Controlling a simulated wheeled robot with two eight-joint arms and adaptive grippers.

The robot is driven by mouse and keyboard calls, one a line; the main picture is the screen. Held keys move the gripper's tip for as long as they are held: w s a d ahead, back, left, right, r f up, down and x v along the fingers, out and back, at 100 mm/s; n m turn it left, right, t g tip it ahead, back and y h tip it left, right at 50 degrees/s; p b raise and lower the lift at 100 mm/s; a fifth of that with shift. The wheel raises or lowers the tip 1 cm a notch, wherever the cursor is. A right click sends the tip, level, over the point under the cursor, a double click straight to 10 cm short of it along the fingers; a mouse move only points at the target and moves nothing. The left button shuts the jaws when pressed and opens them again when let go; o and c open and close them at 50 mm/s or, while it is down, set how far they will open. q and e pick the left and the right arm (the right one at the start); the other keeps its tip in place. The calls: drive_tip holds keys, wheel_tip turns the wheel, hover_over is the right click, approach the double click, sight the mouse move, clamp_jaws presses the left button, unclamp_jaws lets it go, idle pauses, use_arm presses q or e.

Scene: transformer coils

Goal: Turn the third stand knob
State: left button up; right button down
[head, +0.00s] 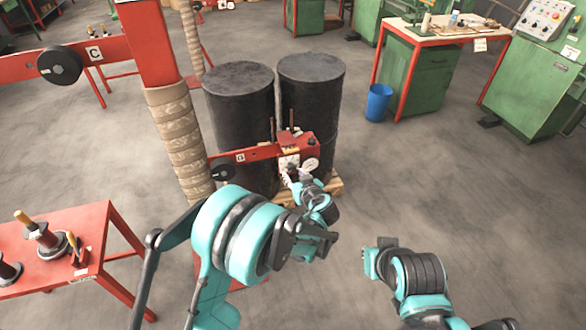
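A red stand post (158,45) rises at the upper left, its lower part wrapped in tan material. A red arm marked C (105,47) reaches left from it and carries a round black knob (60,65). A lower red arm (255,154) with a small letter label reaches right and carries a dark round knob (222,172) near the post. My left gripper (296,168) is at the red end block (308,143) of this lower arm. Its fingers are small and partly hidden, so I cannot tell whether they touch or grip anything.
Two black drums (240,110) (312,85) stand on a wooden pallet (335,188) behind the lower arm. A red table (100,225) with coil parts is at left. A blue bin (378,103) and green workbench (415,85) are at upper right. Floor at right is clear.

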sight(292, 168)
use_arm(q)
drive_tip(key=shift+t, duration=0.3)
drive_tip(key=w+f, duration=0.1)
drive_tip(key=w, duration=0.1)
drive_tip(key=w+f+b, duration=0.1)
drive_tip(key=w, duration=0.1)
drive_tip(key=w+f+b, duration=0.1)
drive_tip(key=w+f, duration=0.1)
drive_tip(key=shift+a, duration=0.15)
drive_tip(key=shift+w+a+f+b, duration=0.1)
drive_tip(key=shift+w+a+b, duration=0.15)
drive_tip(key=shift+w, duration=0.4)
clamp_jaws()
